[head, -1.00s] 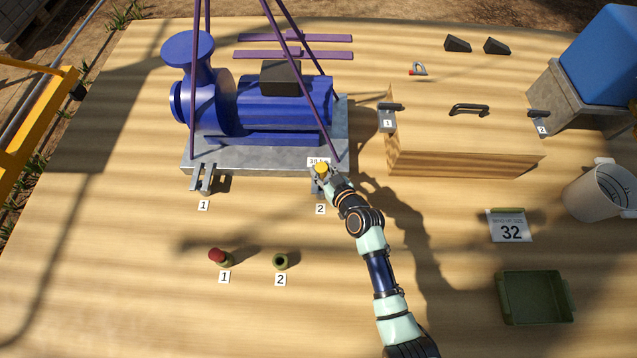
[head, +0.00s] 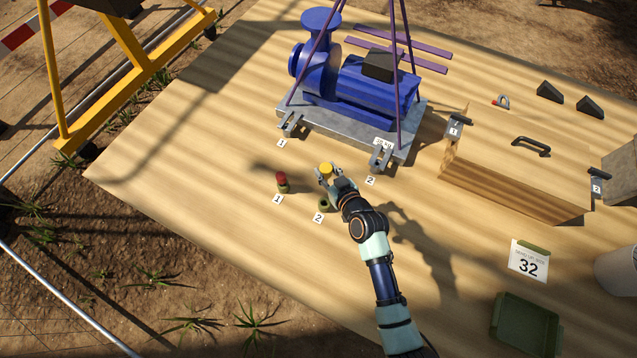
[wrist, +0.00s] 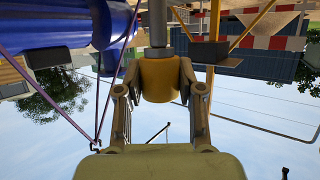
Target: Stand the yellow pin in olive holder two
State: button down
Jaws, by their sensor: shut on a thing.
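The yellow pin (head: 326,168) is in my gripper (head: 329,173), seen from above in the head view. In the wrist view my gripper (wrist: 160,90) is shut on the pin's yellow head (wrist: 160,78), with a grey shank (wrist: 157,25) extending beyond it. Olive holder two (head: 323,204) stands on the table just below the gripper in the picture, partly hidden by my arm, beside its label 2. The pin is apart from the holder. Olive holder one (head: 283,187) stands to the left and has a red-topped pin (head: 281,177) in it.
The blue pump (head: 365,85) sits on a grey base with bracket one (head: 290,123) and bracket two (head: 380,155) on its near edge. A wooden box (head: 515,175), a 32 sign (head: 528,262) and a green tray (head: 525,322) lie to the right. The table left of the holders is clear.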

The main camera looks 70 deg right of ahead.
notch_tip(320, 180, down, 19)
jog(key=b, duration=1.1)
jog(key=shift+f, duration=0.2)
jog(key=shift+f, duration=0.2)
jog(key=c, duration=0.7)
grip_release()
jog(key=p+v, duration=0.2)
jog(key=v, duration=1)
jog(key=shift+r, duration=0.2)
